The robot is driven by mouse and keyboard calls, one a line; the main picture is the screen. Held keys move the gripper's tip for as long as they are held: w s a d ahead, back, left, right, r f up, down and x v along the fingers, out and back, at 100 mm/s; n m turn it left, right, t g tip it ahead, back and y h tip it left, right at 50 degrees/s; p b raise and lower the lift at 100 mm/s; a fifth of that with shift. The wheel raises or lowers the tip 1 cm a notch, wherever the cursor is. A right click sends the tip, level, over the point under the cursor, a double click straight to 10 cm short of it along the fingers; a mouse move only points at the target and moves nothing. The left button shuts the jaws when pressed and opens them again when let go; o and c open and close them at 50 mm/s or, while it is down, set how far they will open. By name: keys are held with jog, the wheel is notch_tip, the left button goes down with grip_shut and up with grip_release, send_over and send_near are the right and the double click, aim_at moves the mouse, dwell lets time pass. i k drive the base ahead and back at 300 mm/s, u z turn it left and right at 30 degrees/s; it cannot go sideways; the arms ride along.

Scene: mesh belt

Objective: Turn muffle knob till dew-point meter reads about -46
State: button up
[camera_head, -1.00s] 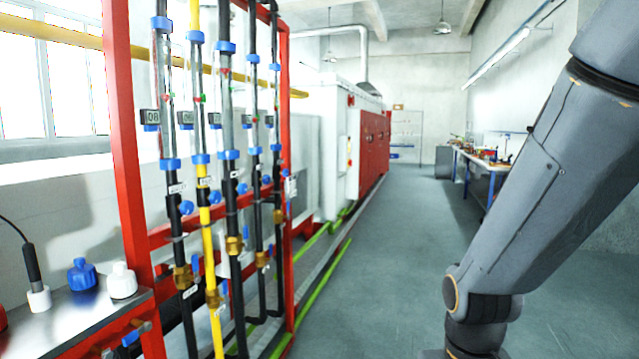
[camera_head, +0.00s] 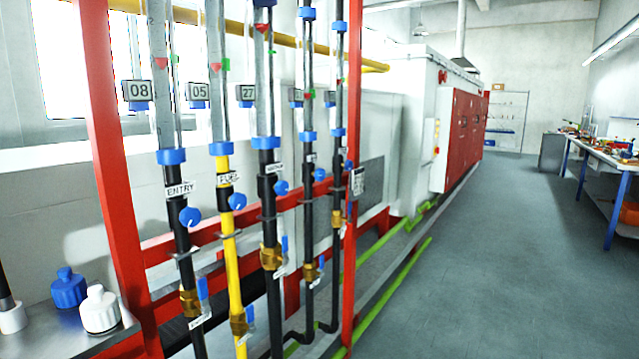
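A row of upright flow tubes hangs in a red frame, each with a blue round knob on its lower pipe. The leftmost label reads ENTRY, with its knob (camera_head: 189,216). The yellow pipe's label reads FUEL, with its knob (camera_head: 237,200). The third pipe has a knob (camera_head: 281,187), the fourth a knob (camera_head: 320,174), and another knob (camera_head: 348,165) is by the right post. Their labels are too small to read surely, so I cannot tell which is muffle. My gripper is out of view.
Small displays on the tubes read 08 (camera_head: 137,91), 05 (camera_head: 197,92) and 27 (camera_head: 246,92). Blue-handled brass valves sit below. Blue (camera_head: 69,289) and white (camera_head: 100,309) bottles stand on a metal bench at left. Green pipes (camera_head: 392,290) run along the floor.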

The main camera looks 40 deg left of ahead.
aim_at(282, 188)
jog(key=u, duration=0.3)
jog(key=i, duration=0.9)
jog(key=u, duration=0.65)
